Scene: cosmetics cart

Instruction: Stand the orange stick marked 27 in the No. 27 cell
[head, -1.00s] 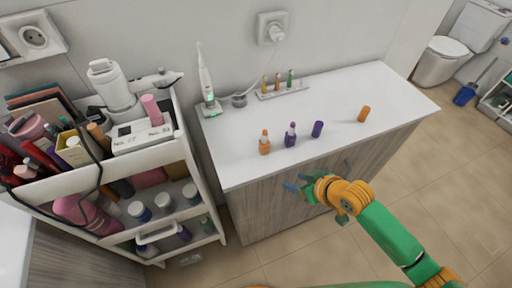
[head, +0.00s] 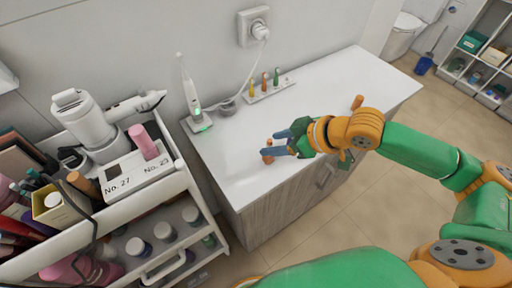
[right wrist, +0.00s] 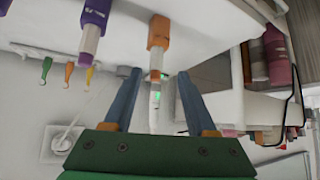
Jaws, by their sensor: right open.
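The orange stick (head: 267,156) stands on the white counter and also shows in the right wrist view (right wrist: 158,32); its number is not readable. My right gripper (head: 278,143) is open, its blue fingers pointing at the stick. In the right wrist view the stick lies just beyond and between the fingertips (right wrist: 157,74), not gripped. The white holder (head: 139,176) on the cart top carries the labels No. 27 and No. 23. A pink stick (head: 144,141) stands at the No. 23 side; the No. 27 side shows no stick. My left gripper is out of view.
A purple stick (right wrist: 96,22) stands beside the orange one, hidden by my gripper in the head view.

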